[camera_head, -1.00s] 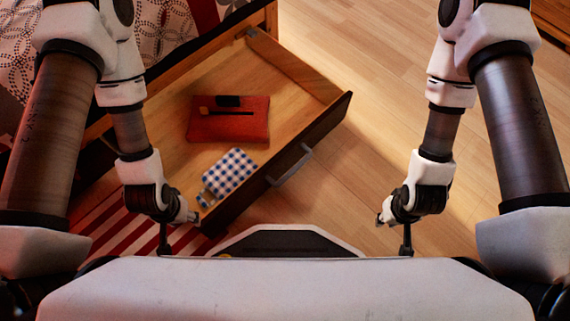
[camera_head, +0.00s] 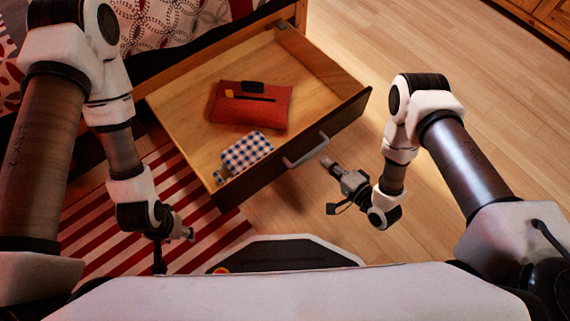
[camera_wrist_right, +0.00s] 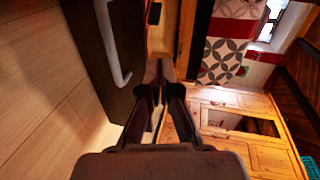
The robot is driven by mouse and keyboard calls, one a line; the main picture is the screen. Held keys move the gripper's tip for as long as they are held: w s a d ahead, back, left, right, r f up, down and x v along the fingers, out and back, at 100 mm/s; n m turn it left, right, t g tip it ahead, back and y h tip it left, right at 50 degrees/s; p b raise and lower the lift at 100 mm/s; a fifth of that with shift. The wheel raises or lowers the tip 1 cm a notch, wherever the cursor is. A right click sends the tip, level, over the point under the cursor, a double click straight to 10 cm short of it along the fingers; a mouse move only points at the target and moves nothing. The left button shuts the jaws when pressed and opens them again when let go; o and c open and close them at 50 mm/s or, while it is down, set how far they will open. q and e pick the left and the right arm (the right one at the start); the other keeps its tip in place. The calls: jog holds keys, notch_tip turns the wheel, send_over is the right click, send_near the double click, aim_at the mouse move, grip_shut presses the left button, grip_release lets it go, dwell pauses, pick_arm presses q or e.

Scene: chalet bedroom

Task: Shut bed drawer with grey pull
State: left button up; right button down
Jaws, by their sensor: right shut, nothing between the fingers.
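The bed drawer (camera_head: 290,166) stands pulled out from under the bed, with a dark front and a wooden inside. Its grey pull (camera_head: 306,152) is on the front; in the right wrist view the pull (camera_wrist_right: 112,45) shows at upper left. My right gripper (camera_head: 330,163) is shut and empty, just in front of the drawer front near the right end of the pull. It also shows in the right wrist view (camera_wrist_right: 158,68). I cannot tell whether it touches the drawer. My left gripper (camera_head: 188,234) is left of the drawer's near corner, above the rug; its jaws are too small to read.
In the drawer lie a red pouch (camera_head: 250,106) with dark and yellow items on it and a blue checked item (camera_head: 247,151). A red striped rug (camera_head: 100,222) lies at left. Bare wooden floor (camera_head: 430,60) is clear at right.

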aim_at(292, 146)
jog(key=s+f, duration=0.3)
jog(key=f, duration=0.1)
jog(key=shift+g, duration=0.3)
jog(key=b+x, duration=0.2)
jog(key=x, duration=0.2)
jog(key=b+x, duration=0.2)
jog(key=x, duration=0.2)
jog(key=r+b+x, duration=0.1)
jog(key=b+x, duration=0.1)
jog(key=x, duration=0.3)
jog(key=shift+w+r, duration=0.15)
jog(key=shift+w+a+r, duration=0.15)
jog(key=shift+w, duration=0.1)
